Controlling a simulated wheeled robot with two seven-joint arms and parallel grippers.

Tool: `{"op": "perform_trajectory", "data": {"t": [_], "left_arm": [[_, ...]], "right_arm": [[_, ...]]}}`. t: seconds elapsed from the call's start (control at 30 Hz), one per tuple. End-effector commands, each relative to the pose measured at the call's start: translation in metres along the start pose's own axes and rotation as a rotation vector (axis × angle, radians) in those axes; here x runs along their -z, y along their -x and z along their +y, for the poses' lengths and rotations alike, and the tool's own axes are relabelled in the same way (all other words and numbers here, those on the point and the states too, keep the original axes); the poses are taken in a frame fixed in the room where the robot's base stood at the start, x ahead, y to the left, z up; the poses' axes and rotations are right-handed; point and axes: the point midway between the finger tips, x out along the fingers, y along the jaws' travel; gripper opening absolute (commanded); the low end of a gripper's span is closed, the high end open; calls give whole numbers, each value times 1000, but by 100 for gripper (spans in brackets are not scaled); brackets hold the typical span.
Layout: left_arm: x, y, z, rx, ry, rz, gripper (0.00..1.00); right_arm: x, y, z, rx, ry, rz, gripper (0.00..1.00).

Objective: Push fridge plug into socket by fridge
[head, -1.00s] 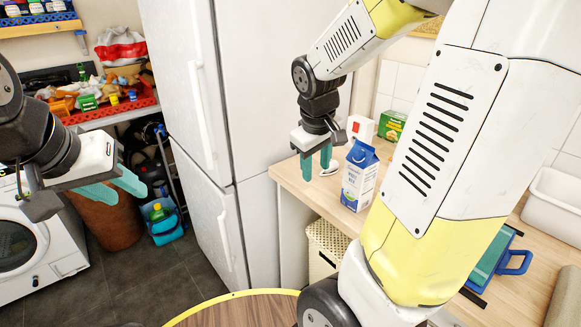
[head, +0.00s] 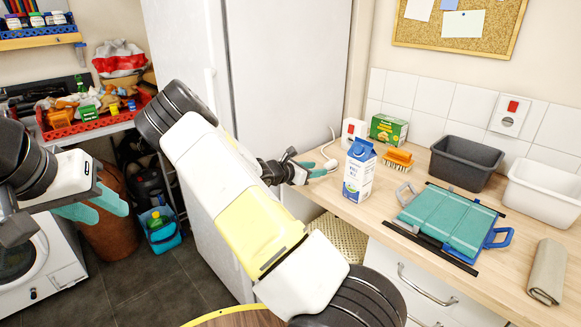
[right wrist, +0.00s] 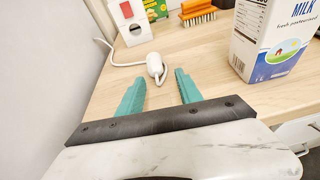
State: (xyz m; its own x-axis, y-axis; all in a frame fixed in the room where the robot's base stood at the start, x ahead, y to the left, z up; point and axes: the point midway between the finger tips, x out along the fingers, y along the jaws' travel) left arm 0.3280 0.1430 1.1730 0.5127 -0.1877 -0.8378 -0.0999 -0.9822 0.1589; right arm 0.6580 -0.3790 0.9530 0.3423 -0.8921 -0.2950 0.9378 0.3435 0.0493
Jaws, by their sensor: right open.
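The white fridge (head: 290,85) stands at the middle left in the head view. Its white plug (right wrist: 155,65) lies on the wooden counter near the fridge side; it also shows in the head view (head: 330,163). A white cord (right wrist: 115,64) runs from it. The socket with a red switch (right wrist: 130,20) is behind the plug; it also shows in the head view (head: 354,130). My right gripper (right wrist: 157,82) is open and empty, its teal fingers pointing at the plug, which sits just ahead between their lines. My left gripper (head: 98,204) is open and empty, at the left.
A milk carton (head: 359,170) stands right of the plug, close to my right gripper. A brush (head: 397,158) and green box (head: 388,129) are behind. A second socket (head: 509,115) is on the tiled wall.

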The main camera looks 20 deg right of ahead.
Motion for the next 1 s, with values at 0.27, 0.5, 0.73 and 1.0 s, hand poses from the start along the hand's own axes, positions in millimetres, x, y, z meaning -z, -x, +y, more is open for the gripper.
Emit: {"op": "perform_trajectory", "data": {"t": [0.27,0.5,0.73,1.0], "left_arm": [[0,0,0,0,0,0,36],[0,0,0,0,0,0,36],[0,0,0,0,0,0,36],[0,0,0,0,0,0,36]], "right_arm": [[0,-10,10,-27,63,-34,42],[0,-36,10,-25,60,-33,42],[-1,-59,10,-25,60,-32,42],[-1,-71,11,-26,60,-31,42]]}}
